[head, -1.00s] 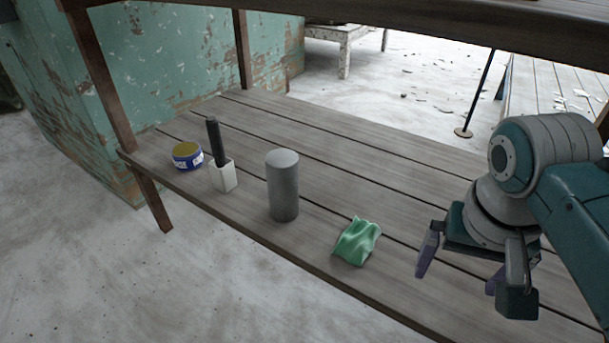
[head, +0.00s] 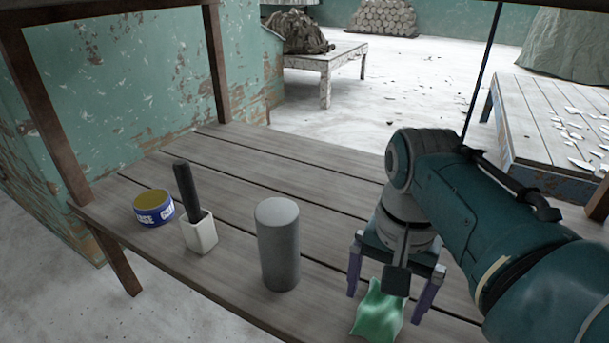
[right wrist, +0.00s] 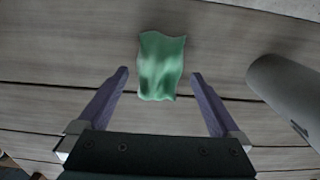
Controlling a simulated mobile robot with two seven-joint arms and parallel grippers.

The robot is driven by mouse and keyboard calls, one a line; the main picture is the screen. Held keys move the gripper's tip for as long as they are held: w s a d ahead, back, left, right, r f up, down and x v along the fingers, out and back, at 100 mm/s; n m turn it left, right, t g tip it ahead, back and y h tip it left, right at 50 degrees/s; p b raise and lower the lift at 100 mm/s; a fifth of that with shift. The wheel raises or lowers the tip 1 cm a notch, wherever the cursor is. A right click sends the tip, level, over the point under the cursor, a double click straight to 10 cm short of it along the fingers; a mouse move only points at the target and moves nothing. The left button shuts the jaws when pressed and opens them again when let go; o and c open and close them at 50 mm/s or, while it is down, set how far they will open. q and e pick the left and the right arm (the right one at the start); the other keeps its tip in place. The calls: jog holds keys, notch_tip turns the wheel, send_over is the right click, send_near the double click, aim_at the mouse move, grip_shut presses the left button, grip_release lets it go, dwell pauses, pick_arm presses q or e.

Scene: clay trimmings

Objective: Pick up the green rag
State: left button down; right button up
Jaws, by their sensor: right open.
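The green rag (head: 378,316) lies crumpled on the wooden plank table, at the lower middle of the head view. It also shows in the right wrist view (right wrist: 160,66), just beyond and between the two fingertips. My right gripper (head: 390,300) is above the rag with its purple fingers spread on either side. In the right wrist view the right gripper (right wrist: 160,76) is open and nothing is between its fingers. The rag's upper part is partly hidden by the gripper in the head view. My left gripper is not in view.
A grey cylinder (head: 278,246) stands left of the rag, near my right gripper. Farther left are a white holder (head: 200,236) with a black-handled thing in it and a blue and yellow tin (head: 154,208). The planks behind them are clear. Table posts and an upper board frame the space.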

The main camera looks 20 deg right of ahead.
aim_at(386, 303)
jog(key=shift+s, duration=0.15)
jog(key=c, duration=1.3)
jog(key=shift+r+p, duration=0.65)
jog(key=shift+p, duration=0.2)
notch_tip(386, 303, up, 3)
jog(key=p, duration=0.3)
jog(key=s+d+p, duration=0.1)
jog(key=s+p, duration=0.1)
jog(key=s, duration=0.3)
jog(key=s+d+p, duration=0.2)
jog(key=s+p, duration=0.1)
jog(key=s, duration=0.2)
jog(key=s+d+p, duration=0.2)
jog(key=s+p, duration=0.1)
jog(key=s, duration=0.2)
jog(key=shift+s+d+f, duration=0.15)
jog(key=shift+s+f, duration=0.15)
jog(key=shift+s+d+f, duration=0.15)
jog(key=shift+s+d, duration=0.1)
jog(key=shift+s, duration=0.4)
